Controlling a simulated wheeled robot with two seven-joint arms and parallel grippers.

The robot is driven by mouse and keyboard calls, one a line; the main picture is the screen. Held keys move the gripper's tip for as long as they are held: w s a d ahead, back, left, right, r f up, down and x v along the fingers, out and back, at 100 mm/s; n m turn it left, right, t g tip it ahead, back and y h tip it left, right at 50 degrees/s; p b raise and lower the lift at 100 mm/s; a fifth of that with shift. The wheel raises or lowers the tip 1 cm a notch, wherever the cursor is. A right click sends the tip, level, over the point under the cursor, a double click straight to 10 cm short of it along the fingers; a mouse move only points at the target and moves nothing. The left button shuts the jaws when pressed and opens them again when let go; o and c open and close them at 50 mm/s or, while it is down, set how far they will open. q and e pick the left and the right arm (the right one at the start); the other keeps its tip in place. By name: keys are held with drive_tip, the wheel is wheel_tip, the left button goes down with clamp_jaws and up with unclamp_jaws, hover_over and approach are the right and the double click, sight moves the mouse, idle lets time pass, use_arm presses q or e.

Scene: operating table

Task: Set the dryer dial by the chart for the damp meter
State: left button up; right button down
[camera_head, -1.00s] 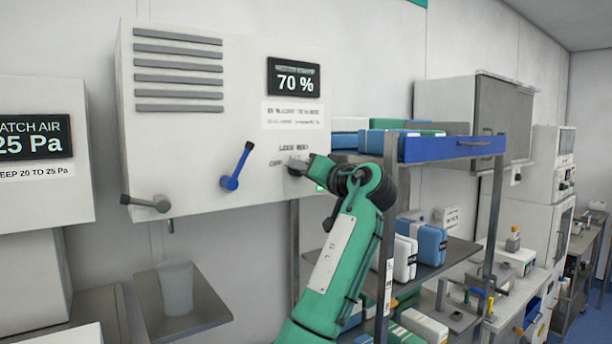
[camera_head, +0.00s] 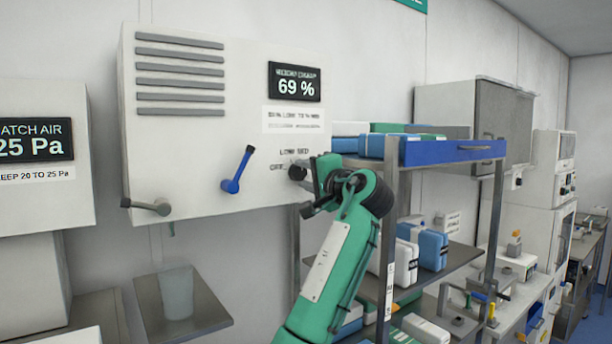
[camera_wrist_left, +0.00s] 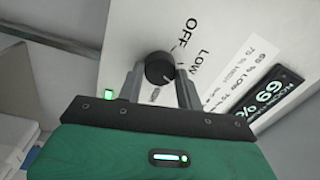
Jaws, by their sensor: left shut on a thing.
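The dryer (camera_head: 200,130) is a pale wall cabinet with a black damp meter (camera_head: 294,81) that reads 69 %. It also shows in the wrist view (camera_wrist_left: 268,98). A small printed chart (camera_head: 293,119) sits below the meter, its text too fine to read surely. The round dark dial (camera_wrist_left: 160,68) has OFF and LOW printed by it; other labels are partly hidden, and I cannot tell its setting. My left gripper (camera_wrist_left: 160,82) is shut on the dial, one finger on each side; in the head view (camera_head: 304,174) it hides part of it. My right gripper is not in view.
A blue lever (camera_head: 236,170) and a grey lever (camera_head: 148,206) stick out from the dryer left of the dial. A metal shelf rack (camera_head: 392,200) with boxes stands close to the right of my left arm. A small shelf (camera_head: 205,308) holds a clear cup (camera_head: 176,290).

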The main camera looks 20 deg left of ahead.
use_arm(q)
drive_tip(key=shift+r+m, duration=0.15)
drive_tip(key=shift+m, duration=0.25)
drive_tip(key=o, duration=1)
drive_tip(key=shift+d, duration=0.1)
drive_tip(key=shift+s+d+f, duration=0.1)
drive_tip(key=shift+d+f, duration=0.05)
drive_tip(key=shift+f, duration=0.05)
drive_tip(key=r+b+v, duration=0.1)
drive_tip(key=b+v, duration=0.4)
drive_tip(key=v, duration=0.8)
drive_tip(key=shift+s+f+b, duration=0.2)
drive_tip(key=shift+f+b, duration=0.15)
drive_tip(key=shift+f, duration=0.1)
drive_tip(key=shift+d, duration=0.1)
